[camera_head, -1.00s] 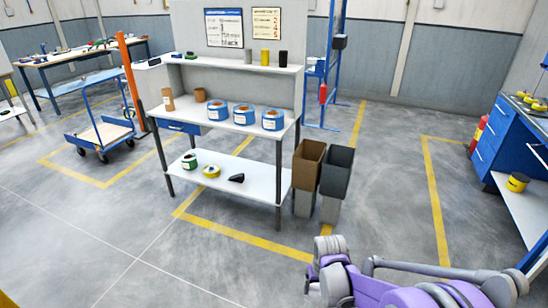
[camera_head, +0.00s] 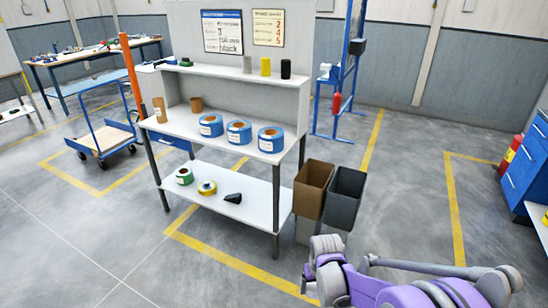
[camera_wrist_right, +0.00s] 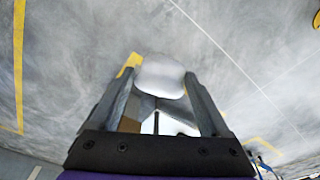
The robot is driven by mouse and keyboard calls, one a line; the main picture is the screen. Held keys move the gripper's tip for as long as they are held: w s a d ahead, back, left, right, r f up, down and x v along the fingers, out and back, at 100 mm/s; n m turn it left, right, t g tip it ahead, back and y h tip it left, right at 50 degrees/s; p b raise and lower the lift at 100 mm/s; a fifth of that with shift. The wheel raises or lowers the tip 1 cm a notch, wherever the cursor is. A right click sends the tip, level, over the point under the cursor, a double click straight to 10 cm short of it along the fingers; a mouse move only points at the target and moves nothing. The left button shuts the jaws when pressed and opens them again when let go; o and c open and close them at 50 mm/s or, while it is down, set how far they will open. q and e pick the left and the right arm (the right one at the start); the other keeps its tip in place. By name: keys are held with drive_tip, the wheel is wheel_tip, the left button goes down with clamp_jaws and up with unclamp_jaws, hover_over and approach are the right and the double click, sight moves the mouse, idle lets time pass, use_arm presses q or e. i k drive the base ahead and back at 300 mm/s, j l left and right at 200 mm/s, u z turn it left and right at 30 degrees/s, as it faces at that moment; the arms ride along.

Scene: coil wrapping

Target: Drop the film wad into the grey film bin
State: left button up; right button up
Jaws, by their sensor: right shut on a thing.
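The grey film bin (camera_head: 345,198) stands open-topped on the floor at the right end of the white bench in the head view, right beside a brown bin (camera_head: 312,190). My right gripper (camera_wrist_right: 161,78) is shut on the film wad (camera_wrist_right: 160,70), a pale, shiny, rounded lump between its two fingers in the wrist view. In the head view my right arm reaches in at the lower right, in front of and below the bins; the wad cannot be made out there. My left gripper is not in view.
The bench (camera_head: 222,138) holds several blue-wrapped coils, with more items on its lower shelf (camera_head: 250,205). A blue cart (camera_head: 100,130) stands at left and a blue cabinet (camera_head: 527,165) at right. The floor between the bins and the cabinet is clear.

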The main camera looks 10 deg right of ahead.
sight(339, 228)
drive_tip(key=i+l, duration=0.35)
drive_tip(key=i+l+u, duration=0.15)
drive_tip(key=i+l, duration=0.45)
drive_tip(key=i+l+u, duration=0.15)
drive_tip(key=i+l, duration=0.15)
drive_tip(key=l, duration=0.15)
drive_tip(key=i+l, duration=0.3)
drive_tip(key=i+l+u, duration=0.15)
drive_tip(key=i+l, duration=0.15)
drive_tip(key=l, duration=0.2)
drive_tip(key=i+l, duration=0.25)
drive_tip(key=l, duration=0.2)
drive_tip(key=i+l+u, duration=0.15)
drive_tip(key=i+l, duration=0.15)
drive_tip(key=l, duration=0.15)
